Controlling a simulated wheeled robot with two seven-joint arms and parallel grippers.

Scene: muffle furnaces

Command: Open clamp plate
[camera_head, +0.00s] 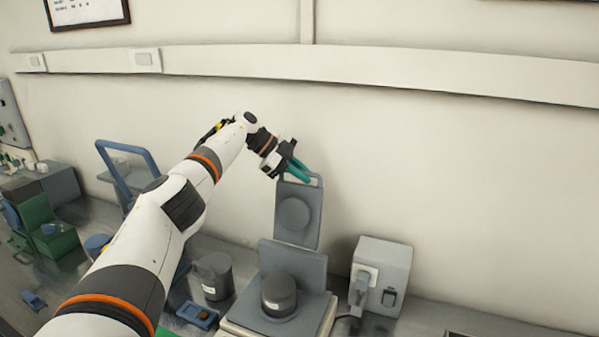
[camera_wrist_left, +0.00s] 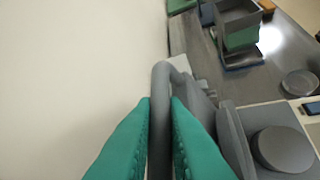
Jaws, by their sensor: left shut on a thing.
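The clamp plate (camera_head: 310,225) is a flat grey plate with a round disc on its face and a loop handle at its top end. It stands raised, roughly upright, above a grey device (camera_head: 254,311) with a dark cylinder (camera_head: 278,296) on its base. My left gripper (camera_head: 303,176), with teal fingers, is shut on the handle at the plate's top. My right gripper is not in view.
A grey box with a lever (camera_head: 384,275) stands right of the device. A dark pot (camera_head: 213,276), a small blue tray (camera_head: 197,315) and a blue-framed device (camera_head: 127,150) are to the left. The wall (camera_head: 450,190) is close behind the plate.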

